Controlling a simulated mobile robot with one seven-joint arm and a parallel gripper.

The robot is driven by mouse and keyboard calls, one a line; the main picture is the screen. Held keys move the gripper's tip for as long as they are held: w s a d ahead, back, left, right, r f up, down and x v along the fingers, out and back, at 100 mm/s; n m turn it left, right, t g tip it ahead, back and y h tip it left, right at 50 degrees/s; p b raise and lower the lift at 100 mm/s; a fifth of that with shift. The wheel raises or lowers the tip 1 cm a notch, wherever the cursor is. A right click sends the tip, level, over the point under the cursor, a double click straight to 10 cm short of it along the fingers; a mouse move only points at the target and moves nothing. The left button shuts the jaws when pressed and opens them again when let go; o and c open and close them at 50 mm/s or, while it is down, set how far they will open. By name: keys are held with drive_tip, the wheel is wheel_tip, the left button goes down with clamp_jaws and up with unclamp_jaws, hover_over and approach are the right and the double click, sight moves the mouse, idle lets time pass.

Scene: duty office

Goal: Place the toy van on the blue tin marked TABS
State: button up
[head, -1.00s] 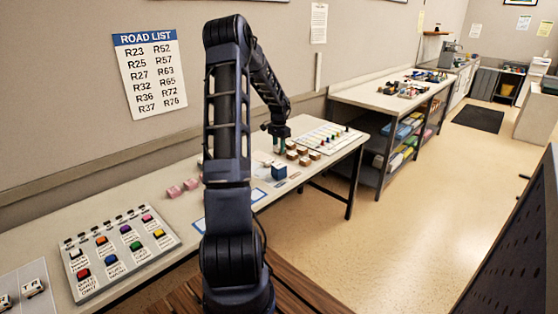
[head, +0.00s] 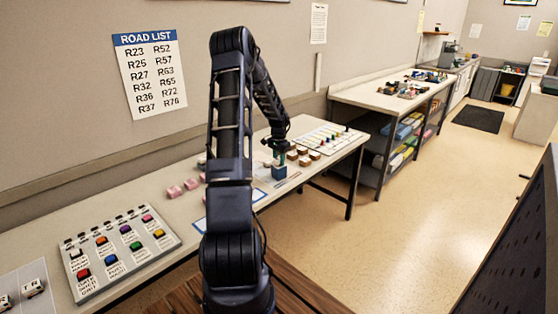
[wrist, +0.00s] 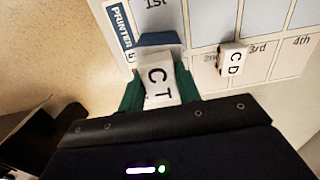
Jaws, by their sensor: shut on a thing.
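My gripper (head: 278,160) is at the near edge of the long bench. It is shut on a blue block (head: 279,173) with a white top marked C T (wrist: 158,82). In the wrist view its green fingers stand on either side of the block. Whether the block is clear of the bench is hard to tell. I cannot make out a tin marked TABS. Small white pieces (head: 33,288) with dark marks lie at the far left; they are too small to tell if one is a toy van.
A white-topped block marked C D (wrist: 232,58) stands on the printer board (wrist: 205,68). Several brown blocks (head: 303,156) are close to the right of my gripper. Pink blocks (head: 182,189) and a colored-button panel (head: 120,250) lie left. The floor (head: 400,230) is clear.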

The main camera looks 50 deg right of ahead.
sight(279, 158)
drive_tip(key=o, duration=1)
drive_tip(key=shift+f, duration=0.1)
drive_tip(key=shift+c, duration=0.2)
wheel_tip(279, 158, up, 12)
drive_tip(key=w+a+r+n+t, duration=0.1)
drive_tip(key=a+r+n, duration=0.2)
drive_tip(key=a+r, duration=0.55)
drive_tip(key=w+a+r+n+t, duration=0.1)
drive_tip(key=a+r+n, duration=0.15)
drive_tip(key=a, duration=1.05)
drive_tip(key=w+a+r+n, duration=0.1)
drive_tip(key=a+r+n, duration=0.2)
drive_tip(key=a+r, duration=0.6)
drive_tip(key=s+a+n+t, duration=0.1)
drive_tip(key=s+a+n, duration=0.3)
drive_tip(key=s+a, duration=0.6)
drive_tip(key=s+a+n+t, duration=0.1)
drive_tip(key=s+a+n, duration=0.4)
drive_tip(key=s+a, duration=0.5)
drive_tip(key=a, duration=0.7)
drive_tip(key=shift+a+f+t, duration=0.2)
drive_tip(key=shift+a+t, duration=0.1)
drive_tip(key=shift+n, duration=0.25)
